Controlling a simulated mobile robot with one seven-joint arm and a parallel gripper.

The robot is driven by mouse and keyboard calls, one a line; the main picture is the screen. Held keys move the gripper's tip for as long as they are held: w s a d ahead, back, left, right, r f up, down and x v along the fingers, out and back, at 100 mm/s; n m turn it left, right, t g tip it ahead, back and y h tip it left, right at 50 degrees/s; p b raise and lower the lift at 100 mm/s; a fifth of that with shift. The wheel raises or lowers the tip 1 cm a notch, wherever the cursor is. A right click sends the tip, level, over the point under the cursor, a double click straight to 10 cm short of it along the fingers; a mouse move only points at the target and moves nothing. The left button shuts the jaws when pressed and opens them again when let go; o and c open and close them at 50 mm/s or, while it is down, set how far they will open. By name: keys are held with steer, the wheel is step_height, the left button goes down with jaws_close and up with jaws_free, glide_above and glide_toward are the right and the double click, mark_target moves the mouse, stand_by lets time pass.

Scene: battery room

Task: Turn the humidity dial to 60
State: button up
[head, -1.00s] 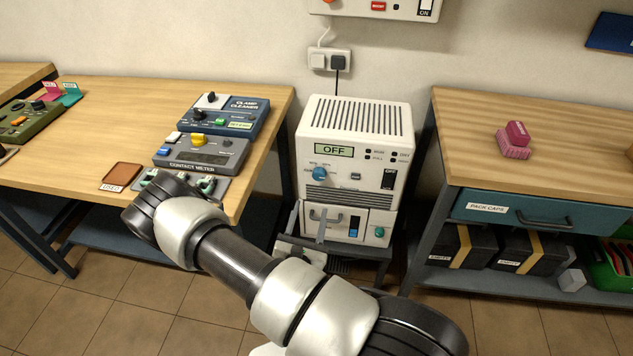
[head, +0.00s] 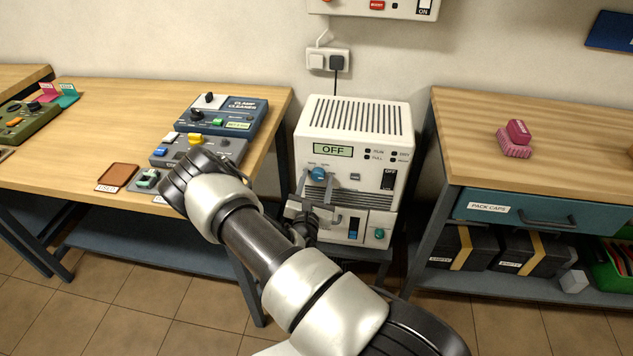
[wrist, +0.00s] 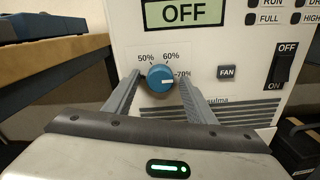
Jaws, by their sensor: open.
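The blue humidity dial (wrist: 160,78) is on the front of the white dehumidifier (head: 352,118), below a display reading OFF (wrist: 183,12). Its scale shows 50%, 60% and 70%. The white pointer mark on the dial points right, near the 70% label. My gripper (wrist: 158,80) is open, with one finger on each side of the dial in the wrist view. I cannot tell whether the fingers touch it. In the head view the dial (head: 318,174) shows just above my gripper (head: 318,190).
A FAN button (wrist: 227,72) and a black OFF/ON switch (wrist: 285,65) are right of the dial. A wooden bench with the clamp cleaner (head: 222,113) stands left. Another bench (head: 570,150) stands close on the right.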

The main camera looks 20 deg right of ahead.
steer(key=c, duration=1.1)
steer(key=shift+o, duration=0.3)
steer(key=shift+n, duration=0.4)
steer(key=n+p, duration=0.3)
steer(key=n, duration=0.2)
steer(key=shift+n, duration=0.3)
steer(key=n+p, duration=0.1)
steer(key=n, duration=0.4)
steer(key=shift+s+d, duration=0.1)
steer(key=shift+s, duration=0.05)
steer(key=shift+n, duration=0.3)
steer(key=o, duration=1)
steer(key=shift+o, duration=0.2)
